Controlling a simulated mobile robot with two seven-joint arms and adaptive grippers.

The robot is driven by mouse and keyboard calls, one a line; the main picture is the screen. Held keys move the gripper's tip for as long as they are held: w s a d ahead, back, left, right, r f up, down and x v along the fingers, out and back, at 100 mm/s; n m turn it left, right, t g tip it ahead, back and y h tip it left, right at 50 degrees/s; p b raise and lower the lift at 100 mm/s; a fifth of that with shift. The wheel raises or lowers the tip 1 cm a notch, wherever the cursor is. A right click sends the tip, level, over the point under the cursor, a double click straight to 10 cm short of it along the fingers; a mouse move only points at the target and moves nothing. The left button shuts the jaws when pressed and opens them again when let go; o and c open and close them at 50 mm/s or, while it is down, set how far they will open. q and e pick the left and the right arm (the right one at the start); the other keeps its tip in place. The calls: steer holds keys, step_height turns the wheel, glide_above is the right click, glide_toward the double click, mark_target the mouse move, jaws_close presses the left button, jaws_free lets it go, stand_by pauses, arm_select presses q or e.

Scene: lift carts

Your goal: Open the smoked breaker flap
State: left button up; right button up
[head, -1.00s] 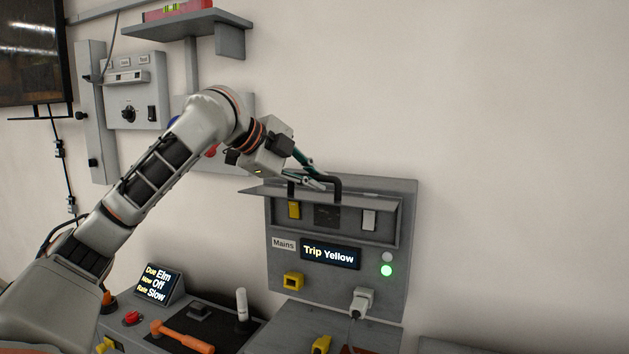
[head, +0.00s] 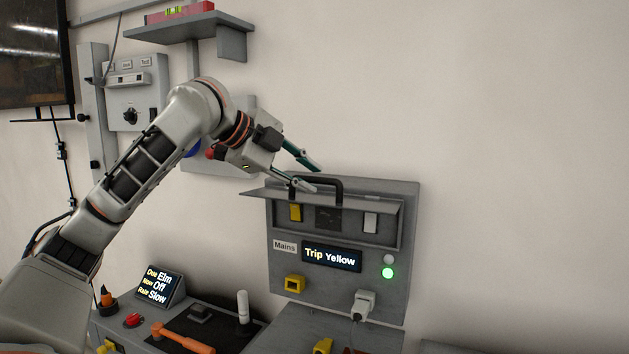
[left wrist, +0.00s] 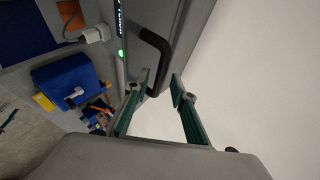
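The breaker flap (head: 262,194) on the wall-mounted Mains panel (head: 408,260) is swung up and juts out, looking grey rather than see-through. A yellow switch (head: 295,212), a dark one and a pale one (head: 370,222) show beneath it. Its black bar handle (head: 337,186) stands on its upper side. My left gripper (head: 316,179) is open and empty at the handle, its fingers apart. In the left wrist view the handle (left wrist: 164,50) lies just beyond the open left gripper (left wrist: 160,76); contact is unclear. My right gripper is out of view.
A display reading Trip Yellow (head: 331,257), a lit green lamp (head: 388,273) and a plugged connector (head: 362,303) are below the flap. A shelf (head: 180,24) hangs above my left arm. An orange hammer (head: 183,338) lies on the bench. The right wall is bare.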

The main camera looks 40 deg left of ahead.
arm_select(q)
steer(key=v, duration=0.9)
stand_by(0.3)
